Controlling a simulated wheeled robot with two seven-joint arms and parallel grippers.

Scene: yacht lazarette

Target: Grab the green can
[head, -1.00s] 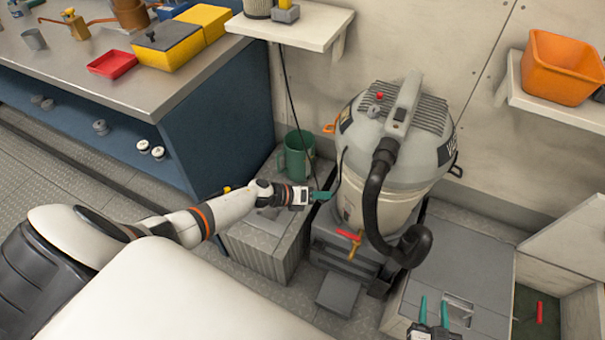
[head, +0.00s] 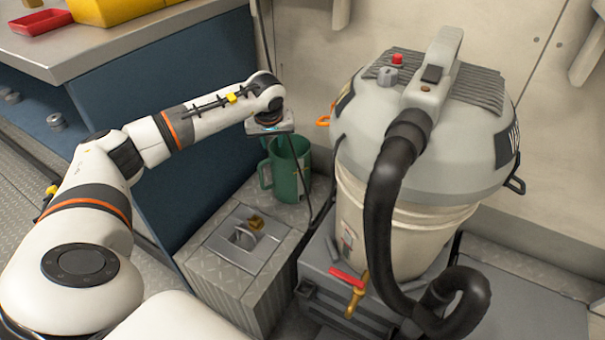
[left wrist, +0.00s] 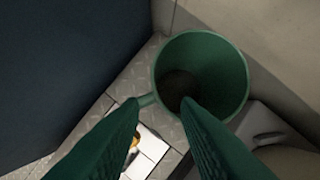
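The green can (head: 292,168), an open-topped vessel with a side handle, stands upright on the grey ribbed box beside the vacuum. My left gripper (head: 270,143) is at the can's upper left side, pointing down, its fingers partly hidden in the head view. In the left wrist view the can (left wrist: 228,65) shows its round mouth from above. There the left gripper's green fingers (left wrist: 162,100) are apart with nothing between their tips but the can's near rim and handle side. One finger overlaps the mouth, the other lies outside; contact cannot be told. My right gripper is out of view.
A large grey vacuum (head: 425,130) with a black hose stands close right of the can. A blue cabinet (head: 165,110) with a metal worktop is to the left, the wall behind. A black cable hangs beside the can. The ribbed box (head: 245,255) has a hatch in front.

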